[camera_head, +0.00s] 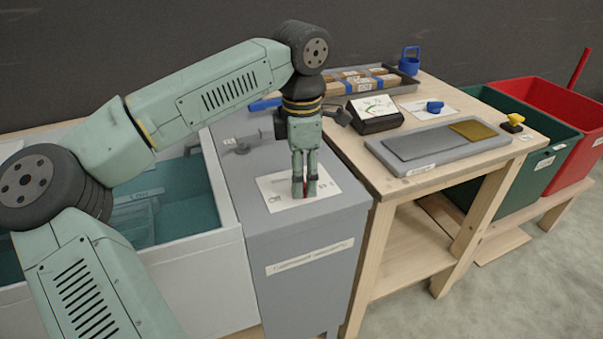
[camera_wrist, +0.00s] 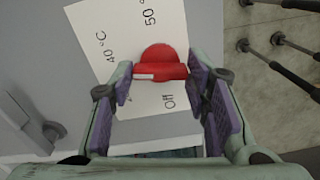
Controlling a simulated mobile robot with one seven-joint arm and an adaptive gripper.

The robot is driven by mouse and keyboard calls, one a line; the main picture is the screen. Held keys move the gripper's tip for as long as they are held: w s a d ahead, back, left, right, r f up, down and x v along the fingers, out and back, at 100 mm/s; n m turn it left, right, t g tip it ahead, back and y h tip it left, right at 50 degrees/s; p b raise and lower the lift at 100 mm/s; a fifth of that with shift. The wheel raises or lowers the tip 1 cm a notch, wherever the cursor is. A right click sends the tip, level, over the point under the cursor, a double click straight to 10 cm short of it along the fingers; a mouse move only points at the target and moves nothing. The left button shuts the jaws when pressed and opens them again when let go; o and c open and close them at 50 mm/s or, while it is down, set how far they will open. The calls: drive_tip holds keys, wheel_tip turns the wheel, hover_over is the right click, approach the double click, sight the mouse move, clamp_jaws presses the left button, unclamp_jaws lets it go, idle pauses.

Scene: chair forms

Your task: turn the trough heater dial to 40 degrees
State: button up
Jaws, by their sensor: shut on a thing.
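The red dial (camera_wrist: 160,62) sits on a white label plate (camera_wrist: 150,30) in the wrist view. Its raised grip bar lies roughly level across the picture, with a white mark on its left part. "40 °C" is printed up and left of the dial, "50 °" above it and "Off" below it. Another mark at lower left is mostly hidden by a finger. My gripper (camera_wrist: 162,82) has its purple pads at the two ends of the bar and is shut on the dial. In the head view my gripper (camera_head: 305,188) points down onto the plate on the grey heater cabinet (camera_head: 300,240).
The trough (camera_head: 235,215) with teal water is left of the cabinet. A wooden bench (camera_head: 400,185) at right holds a black display box (camera_head: 376,115), a grey tray (camera_head: 405,168) and a blue knob (camera_head: 434,106). Green (camera_head: 535,150) and red (camera_head: 570,110) bins stand beyond.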

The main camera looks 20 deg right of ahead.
drive_tip(key=shift+m, duration=1.5)
drive_tip(key=o, duration=1.2)
drive_tip(key=shift+c, duration=0.2)
wheel_tip(320, 180, up, 12)
drive_tip(key=shift+s+f, duration=0.1)
